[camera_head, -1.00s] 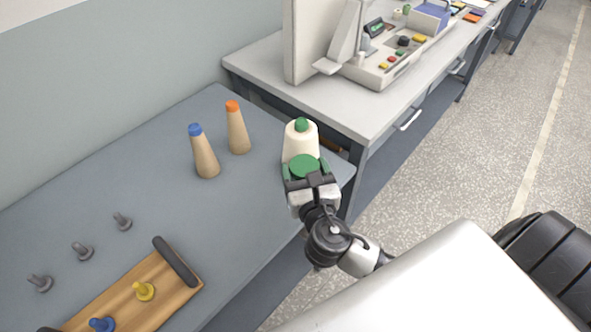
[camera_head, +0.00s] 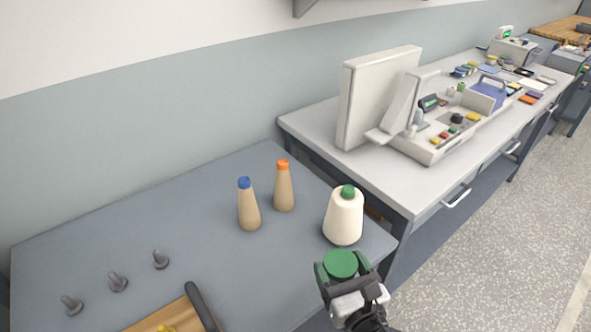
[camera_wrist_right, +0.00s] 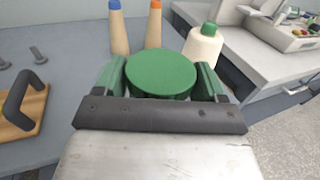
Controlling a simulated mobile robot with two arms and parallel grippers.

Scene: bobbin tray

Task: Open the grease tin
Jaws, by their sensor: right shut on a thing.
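A round green-topped thing (camera_head: 340,263), which looks like the grease tin, sits between the fingers of my right gripper (camera_head: 342,276) at the table's front right edge. In the right wrist view the flat green top (camera_wrist_right: 161,70) faces up, with a green finger pad on each side. My right gripper (camera_wrist_right: 161,82) is shut on it. The tin's lower body is mostly hidden, so I cannot tell whether the lid is loose. My left gripper is out of view.
A cream thread cone (camera_head: 343,217) stands just beyond my right gripper. Two tan cones, blue-tipped (camera_head: 248,207) and orange-tipped (camera_head: 284,188), stand left of it. Several grey pegs (camera_head: 117,281) and a wooden tray (camera_head: 172,318) are at left. A pale bench (camera_head: 400,185) adjoins at right.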

